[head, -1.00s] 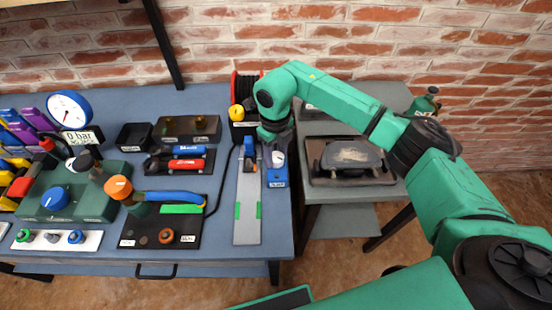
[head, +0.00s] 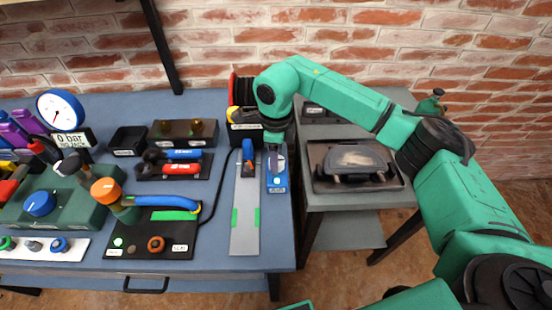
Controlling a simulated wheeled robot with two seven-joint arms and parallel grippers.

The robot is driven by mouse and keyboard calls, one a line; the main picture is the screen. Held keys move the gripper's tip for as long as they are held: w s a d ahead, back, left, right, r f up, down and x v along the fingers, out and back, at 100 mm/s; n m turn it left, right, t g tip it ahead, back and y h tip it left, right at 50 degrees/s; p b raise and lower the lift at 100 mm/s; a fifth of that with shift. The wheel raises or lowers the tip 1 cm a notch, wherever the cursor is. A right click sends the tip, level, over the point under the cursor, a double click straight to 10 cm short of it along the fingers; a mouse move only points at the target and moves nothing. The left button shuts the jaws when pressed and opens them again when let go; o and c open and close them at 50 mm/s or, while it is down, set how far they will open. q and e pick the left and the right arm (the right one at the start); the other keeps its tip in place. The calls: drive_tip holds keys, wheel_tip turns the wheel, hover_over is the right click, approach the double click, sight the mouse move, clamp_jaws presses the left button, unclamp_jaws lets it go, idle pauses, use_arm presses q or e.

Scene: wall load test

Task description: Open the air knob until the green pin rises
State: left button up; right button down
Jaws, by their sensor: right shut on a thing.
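A small blue block (head: 277,183) with a white mark stands near the right edge of the blue workbench. My right gripper (head: 277,160) points down over the rear part of this block and is shut on a small part there. Its fingers hide that part, which seems to be the air knob. I cannot make out a green pin on the block. My left gripper is not in view.
A grey rail with green marks (head: 246,215) lies just left of the block. A black board (head: 130,240), a green box (head: 85,208) and a gauge (head: 62,110) stand further left. A side table (head: 340,200) holds a dark tray on the right.

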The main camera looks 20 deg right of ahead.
drive_tip(key=shift+w+r, duration=0.1)
drive_tip(key=shift+r, duration=0.05)
drive_tip(key=shift+c, duration=1.5)
unclamp_jaws()
wheel_tip(320, 180, up, 14)
drive_tip(key=b, duration=0.1)
drive_tip(key=shift+s+r, duration=0.25)
drive_tip(key=shift+f, duration=0.1)
